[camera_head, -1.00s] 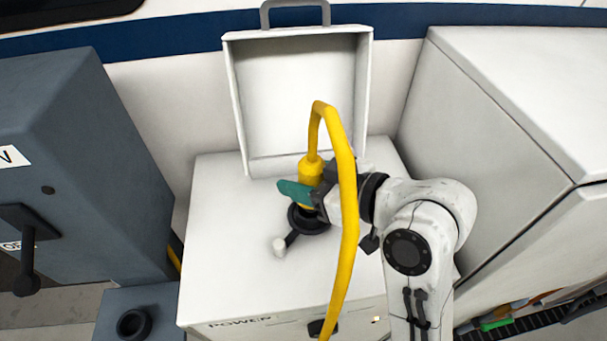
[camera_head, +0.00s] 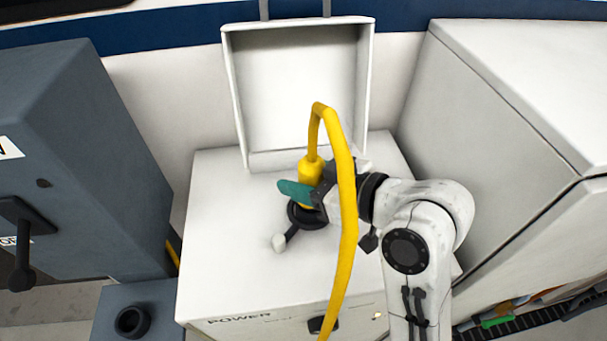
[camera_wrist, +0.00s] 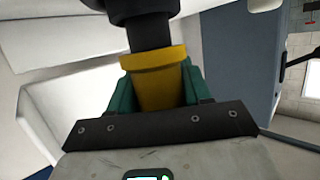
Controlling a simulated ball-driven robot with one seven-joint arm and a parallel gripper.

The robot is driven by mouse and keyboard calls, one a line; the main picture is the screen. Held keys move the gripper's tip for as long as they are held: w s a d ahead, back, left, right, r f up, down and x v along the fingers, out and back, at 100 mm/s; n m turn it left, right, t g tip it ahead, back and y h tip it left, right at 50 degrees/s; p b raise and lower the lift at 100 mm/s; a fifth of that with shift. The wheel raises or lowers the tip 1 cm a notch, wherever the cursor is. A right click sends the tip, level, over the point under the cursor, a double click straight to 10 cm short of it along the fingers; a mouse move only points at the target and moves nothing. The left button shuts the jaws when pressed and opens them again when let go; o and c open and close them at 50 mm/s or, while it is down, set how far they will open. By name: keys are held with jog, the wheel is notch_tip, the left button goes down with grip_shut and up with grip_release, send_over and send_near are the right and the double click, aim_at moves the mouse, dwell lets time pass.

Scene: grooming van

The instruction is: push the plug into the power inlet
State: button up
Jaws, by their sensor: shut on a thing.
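The yellow plug (camera_head: 311,170) with its thick yellow cable (camera_head: 348,220) stands upright over the black round power inlet (camera_head: 306,216) on top of the white power box (camera_head: 225,220). My gripper (camera_head: 300,192) has teal fingers and is shut on the plug from the right. In the wrist view the plug's yellow body (camera_wrist: 155,80) sits between the teal fingers, with its black end against or in the black inlet (camera_wrist: 145,10). How deep the plug sits cannot be told. A black lever with a pale knob (camera_head: 278,243) sticks out from the inlet at front left.
The box's white lid (camera_head: 295,90) stands open behind the inlet. A grey cabinet (camera_head: 80,170) is close on the left and a white cabinet (camera_head: 520,110) on the right. The cable loops up and hangs down in front of the box.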

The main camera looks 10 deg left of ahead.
jog(key=shift+f, duration=0.25)
jog(key=shift+f, duration=0.25)
jog(key=shift+f+b, duration=0.65)
jog(key=shift+b, duration=0.05)
dwell(0.9)
jog(key=o, duration=1.3)
jog(key=b+v, duration=0.1)
jog(key=v, duration=0.9)
jog(key=shift+s+d, duration=0.15)
jog(key=shift+d, duration=0.2)
jog(key=shift+r, duration=0.1)
